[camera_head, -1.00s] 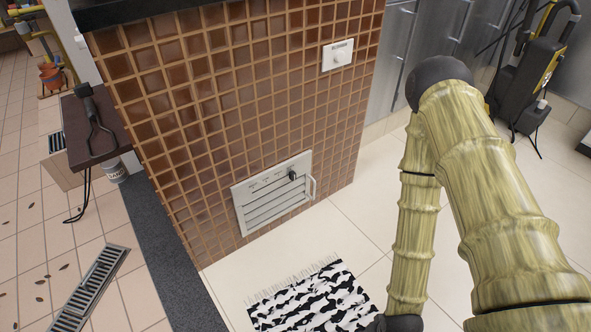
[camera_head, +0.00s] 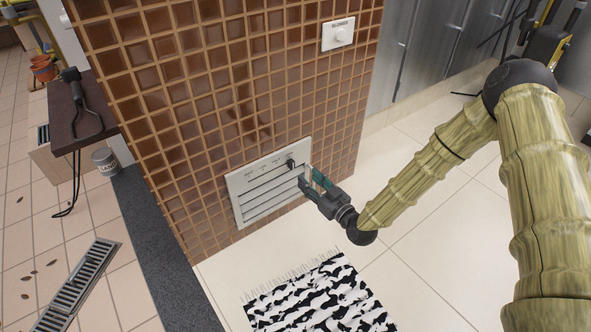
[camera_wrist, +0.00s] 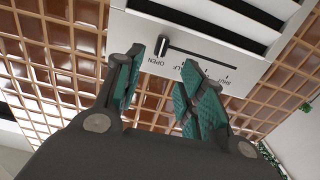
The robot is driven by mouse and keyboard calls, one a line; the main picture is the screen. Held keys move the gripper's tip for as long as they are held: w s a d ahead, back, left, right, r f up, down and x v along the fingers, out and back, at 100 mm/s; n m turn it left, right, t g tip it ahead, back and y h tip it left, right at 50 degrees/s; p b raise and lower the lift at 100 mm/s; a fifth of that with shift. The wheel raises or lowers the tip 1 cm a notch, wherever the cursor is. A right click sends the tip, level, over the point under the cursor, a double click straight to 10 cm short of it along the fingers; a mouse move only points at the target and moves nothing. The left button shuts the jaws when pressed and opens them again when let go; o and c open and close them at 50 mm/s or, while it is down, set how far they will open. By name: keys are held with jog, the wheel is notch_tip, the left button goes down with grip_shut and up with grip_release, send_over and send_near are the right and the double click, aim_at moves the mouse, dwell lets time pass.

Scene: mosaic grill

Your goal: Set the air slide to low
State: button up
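The white vent panel (camera_head: 235,187) is set low in the tiled wall, with several louvre slats. Its dark slide knob (camera_head: 291,163) stands at the right end of the slot in the head view. In the wrist view the panel (camera_wrist: 210,28) appears upside down, and the knob (camera_wrist: 162,46) is at the slot end beside the label OPEN. SHUT is at the other end; the labels between are partly hidden by a finger. My gripper (camera_head: 309,176) is open and empty, just in front of the panel's right side. In the wrist view its fingertips (camera_wrist: 165,58) are close to the knob, not closed on it.
A white switch plate with a round knob (camera_head: 338,34) is higher on the wall. A black-and-white rug (camera_head: 318,300) lies on the floor before the wall. A dark ledge (camera_head: 165,255) runs left of it. Pale floor to the right is clear.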

aim_at(293, 165)
jog(key=b+x, duration=0.3)
jog(key=x, duration=0.4)
jog(key=shift+w+a+f, duration=0.1)
jog(key=shift+w+f, duration=0.05)
jog(key=shift+w+a, duration=0.3)
jog(key=shift+w, duration=0.1)
grip_shut()
